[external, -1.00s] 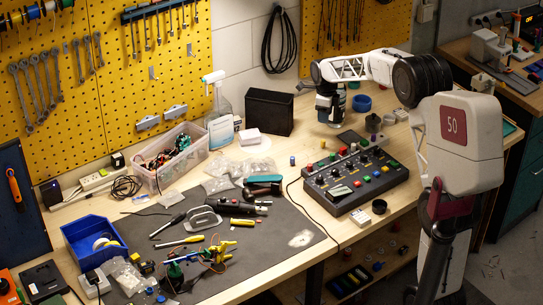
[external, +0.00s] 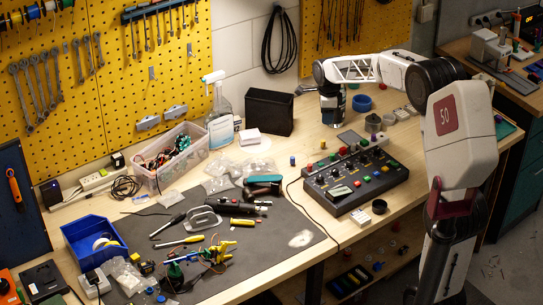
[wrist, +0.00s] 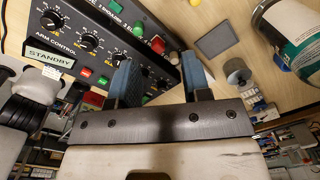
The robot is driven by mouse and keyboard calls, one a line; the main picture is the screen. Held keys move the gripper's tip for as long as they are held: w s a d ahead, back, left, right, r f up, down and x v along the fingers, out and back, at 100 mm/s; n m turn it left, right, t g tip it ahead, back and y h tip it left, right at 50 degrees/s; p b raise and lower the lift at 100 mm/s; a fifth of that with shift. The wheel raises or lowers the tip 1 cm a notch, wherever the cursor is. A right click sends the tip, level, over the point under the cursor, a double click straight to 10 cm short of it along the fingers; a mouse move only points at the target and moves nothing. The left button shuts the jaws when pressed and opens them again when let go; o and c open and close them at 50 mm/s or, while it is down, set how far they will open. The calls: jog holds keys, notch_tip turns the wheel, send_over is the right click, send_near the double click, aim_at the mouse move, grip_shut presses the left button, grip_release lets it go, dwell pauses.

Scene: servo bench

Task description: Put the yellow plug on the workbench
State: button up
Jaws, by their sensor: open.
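A yellowish piece at the top edge of the wrist view (wrist: 195,2) may be the same plug, cut off by the frame. My gripper (wrist: 160,74) is open and empty in the wrist view, with its two blue-grey fingers apart over the panel's edge. In the external view it hangs above the back of the bench, and its fingertips are hard to make out.
The black control panel (external: 340,200) carries knobs and coloured buttons. A labelled can (wrist: 295,35), a grey cylinder (wrist: 237,72) and a dark flat pad (wrist: 215,36) stand near my gripper. A blue plug (external: 292,160) and a black box (external: 269,112) are left of it.

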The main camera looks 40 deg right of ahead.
jog(key=s+a+r+n, duration=0.3)
jog(key=s+n, duration=0.1)
jog(key=s, duration=0.3)
jog(key=s+a+r+n+t, duration=0.15)
jog(key=s+a+n, duration=0.25)
jog(key=s, duration=0.4)
jog(key=s+a+r+n, duration=0.3)
jog(key=s+n, duration=0.1)
jog(key=s, duration=0.3)
jog(key=s+a+f+n, duration=0.1)
jog(key=s+a+n, duration=0.2)
jog(key=s+n, duration=0.3)
jog(key=s+a+f+n, duration=0.2)
jog(key=s+n, duration=0.4)
jog(key=s, duration=1)
jog(key=shift+s+a+f+n+t, duration=0.25)
jog(key=shift+s+a+n+t, duration=0.15)
jog(key=shift+a, duration=0.1)
